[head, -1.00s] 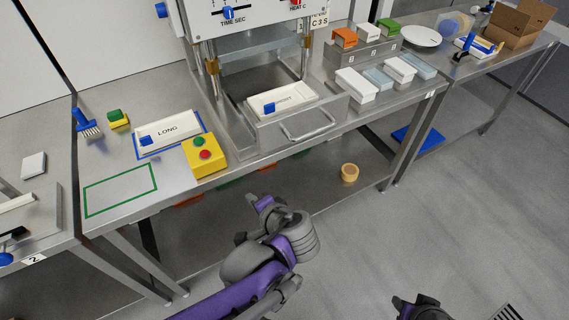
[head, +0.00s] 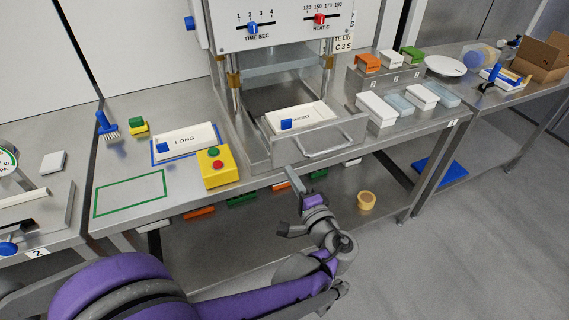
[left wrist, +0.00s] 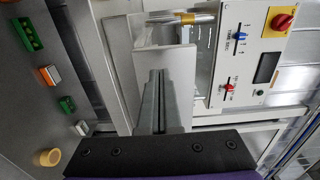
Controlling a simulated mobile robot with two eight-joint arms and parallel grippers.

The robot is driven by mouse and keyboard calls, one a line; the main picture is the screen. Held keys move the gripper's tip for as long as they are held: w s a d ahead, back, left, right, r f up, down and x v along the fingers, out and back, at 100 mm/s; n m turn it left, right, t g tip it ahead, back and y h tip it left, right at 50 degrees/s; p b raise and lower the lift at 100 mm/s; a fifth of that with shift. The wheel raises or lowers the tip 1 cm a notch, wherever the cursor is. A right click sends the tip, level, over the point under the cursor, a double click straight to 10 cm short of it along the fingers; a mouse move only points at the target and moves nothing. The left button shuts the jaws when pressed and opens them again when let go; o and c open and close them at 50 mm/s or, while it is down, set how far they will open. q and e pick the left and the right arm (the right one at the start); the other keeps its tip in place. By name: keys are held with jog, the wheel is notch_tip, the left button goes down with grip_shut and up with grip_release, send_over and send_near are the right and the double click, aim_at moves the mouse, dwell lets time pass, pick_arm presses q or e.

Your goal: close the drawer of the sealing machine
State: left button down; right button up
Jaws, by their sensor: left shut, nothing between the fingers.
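The sealing machine (head: 275,22) stands on the steel bench. Its metal drawer (head: 347,131) sticks out at the front, with a bar handle (head: 328,149) on its face. A white tray with a blue-handled piece (head: 306,116) lies in the drawer. My left gripper (head: 290,174) is shut and empty, just below and left of the handle, in front of the bench edge. In the left wrist view, the shut fingers (left wrist: 155,88) point towards a pale panel of the machine; I cannot tell whether they touch it. My right gripper is not in view.
A yellow button box (head: 217,168) stands left of the drawer, beside a tray marked LONG (head: 184,143). White and grey-blue boxes (head: 377,110) stand to its right. The lower shelf holds a round tan container (head: 366,201) and several coloured items.

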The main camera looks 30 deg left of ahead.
aim_at(280, 156)
pick_arm(q)
jog(key=shift+x, duration=2.3)
jog(key=shift+a, duration=0.1)
jog(key=shift+w+a, duration=0.2)
jog(key=p+x, duration=0.1)
jog(key=x, duration=2.3)
jog(key=shift+w+a, duration=0.2)
jog(key=shift+w, duration=0.05)
jog(key=shift+a+r, duration=0.1)
jog(key=shift+r, duration=0.2)
